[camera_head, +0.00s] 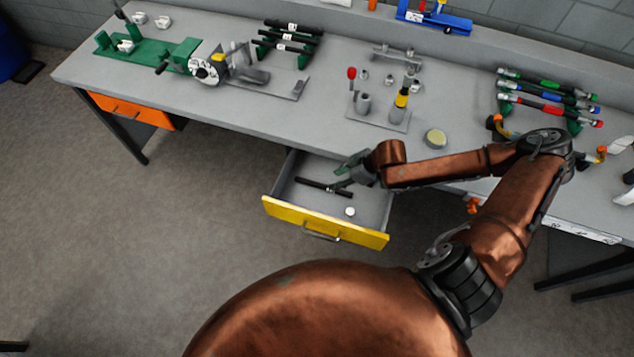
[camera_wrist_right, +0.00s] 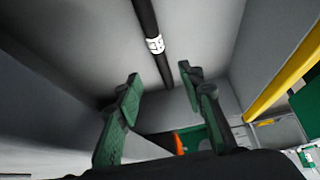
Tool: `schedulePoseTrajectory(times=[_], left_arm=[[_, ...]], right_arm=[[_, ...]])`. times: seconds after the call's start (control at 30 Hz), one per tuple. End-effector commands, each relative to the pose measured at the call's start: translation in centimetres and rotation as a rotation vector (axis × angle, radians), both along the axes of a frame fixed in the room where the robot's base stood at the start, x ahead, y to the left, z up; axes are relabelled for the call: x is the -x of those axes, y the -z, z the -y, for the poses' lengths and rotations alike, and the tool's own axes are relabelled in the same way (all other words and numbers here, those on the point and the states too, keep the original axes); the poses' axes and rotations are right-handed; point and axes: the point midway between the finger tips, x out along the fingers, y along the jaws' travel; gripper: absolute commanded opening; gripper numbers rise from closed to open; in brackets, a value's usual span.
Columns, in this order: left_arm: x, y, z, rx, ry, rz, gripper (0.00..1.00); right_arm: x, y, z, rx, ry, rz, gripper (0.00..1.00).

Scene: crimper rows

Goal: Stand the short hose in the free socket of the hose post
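The short hose (camera_head: 323,187) is black with a white label band and lies in the open drawer. In the right wrist view the hose (camera_wrist_right: 146,20) runs just beyond the fingertips, with its white band near the gap. My right gripper (camera_head: 343,174) reaches into the drawer by the hose's right end; in the right wrist view its green fingers (camera_wrist_right: 160,76) are spread with nothing between them. What looks like the hose post (camera_head: 381,118) is a grey plate on the bench with upright sockets. One holds a dark, yellow-banded piece (camera_head: 403,95); a grey cylinder (camera_head: 363,103) beside it seems empty. My left gripper is out of view.
The drawer's yellow front (camera_head: 325,224) and walls surround my gripper; a white round piece (camera_head: 350,211) lies inside. A round yellowish tin (camera_head: 435,137) stands on the bench, racks of coloured hoses (camera_head: 550,95) at right, a crimper (camera_head: 210,69) at left.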

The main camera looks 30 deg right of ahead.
Motion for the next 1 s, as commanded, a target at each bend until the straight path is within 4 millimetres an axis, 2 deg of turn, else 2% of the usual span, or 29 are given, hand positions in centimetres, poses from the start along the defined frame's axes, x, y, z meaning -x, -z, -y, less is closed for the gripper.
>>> schedulePoseTrajectory(times=[0.2,0.37,0.7,0.93,1.0], left_arm=[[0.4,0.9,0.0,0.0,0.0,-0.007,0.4],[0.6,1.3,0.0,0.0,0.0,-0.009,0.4],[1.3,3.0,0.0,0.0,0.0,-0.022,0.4],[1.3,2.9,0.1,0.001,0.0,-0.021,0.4],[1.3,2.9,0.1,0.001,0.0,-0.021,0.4]], right_arm=[[-0.6,2.1,-0.4,-0.002,0.006,-0.002,0.36],[-1.0,3.0,-0.8,-0.001,0.006,-0.001,0.36],[-2.6,7.0,-2.5,-0.002,0.005,-0.003,0.36],[-2.8,7.0,-2.6,-0.001,0.003,-0.001,0.36],[-2.8,6.9,-2.6,-0.001,0.003,-0.001,0.32]])
